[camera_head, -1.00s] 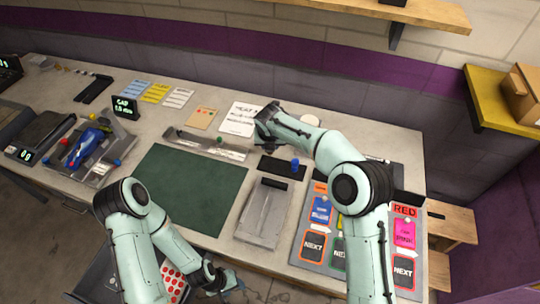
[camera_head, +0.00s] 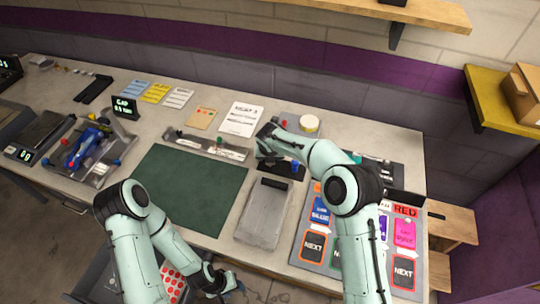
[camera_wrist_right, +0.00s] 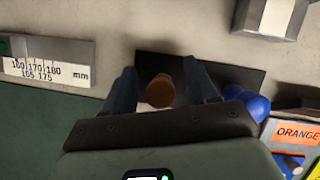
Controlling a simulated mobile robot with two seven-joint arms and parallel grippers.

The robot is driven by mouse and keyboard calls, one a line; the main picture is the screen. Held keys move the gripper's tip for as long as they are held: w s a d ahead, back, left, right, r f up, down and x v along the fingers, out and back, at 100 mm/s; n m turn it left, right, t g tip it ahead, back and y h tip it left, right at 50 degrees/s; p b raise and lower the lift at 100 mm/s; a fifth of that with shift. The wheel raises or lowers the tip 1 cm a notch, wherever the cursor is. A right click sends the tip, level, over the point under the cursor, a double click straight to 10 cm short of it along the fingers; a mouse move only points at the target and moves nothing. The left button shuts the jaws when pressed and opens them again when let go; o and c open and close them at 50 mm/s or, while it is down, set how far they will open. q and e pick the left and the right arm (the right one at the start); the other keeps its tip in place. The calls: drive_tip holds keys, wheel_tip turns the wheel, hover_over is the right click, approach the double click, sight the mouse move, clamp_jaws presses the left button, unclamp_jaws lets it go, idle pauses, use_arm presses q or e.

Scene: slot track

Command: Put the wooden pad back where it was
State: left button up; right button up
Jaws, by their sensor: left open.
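The wooden pad (camera_wrist_right: 160,91), a small round brown piece, shows in the right wrist view over a black plate (camera_wrist_right: 232,74). My right gripper (camera_wrist_right: 162,88) has one finger on each side of it, with gaps showing; I cannot tell whether the pad touches the plate. In the head view the right gripper (camera_head: 266,155) is low over the same black plate (camera_head: 286,174) and hides the pad. My left gripper (camera_head: 222,283) is open at the bottom of the head view, in front of the bench edge, away from the plate.
A blue peg (camera_head: 295,166) stands on the plate beside the right gripper. A metal ruler block (camera_head: 207,147) lies to the left, a grey tray (camera_head: 264,212) in front. A white round tub (camera_head: 309,123) is behind. The green mat (camera_head: 190,190) is clear.

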drive_tip(key=v, duration=1.2)
drive_tip(key=shift+r, duration=0.2)
drive_tip(key=shift+s+f, duration=0.1)
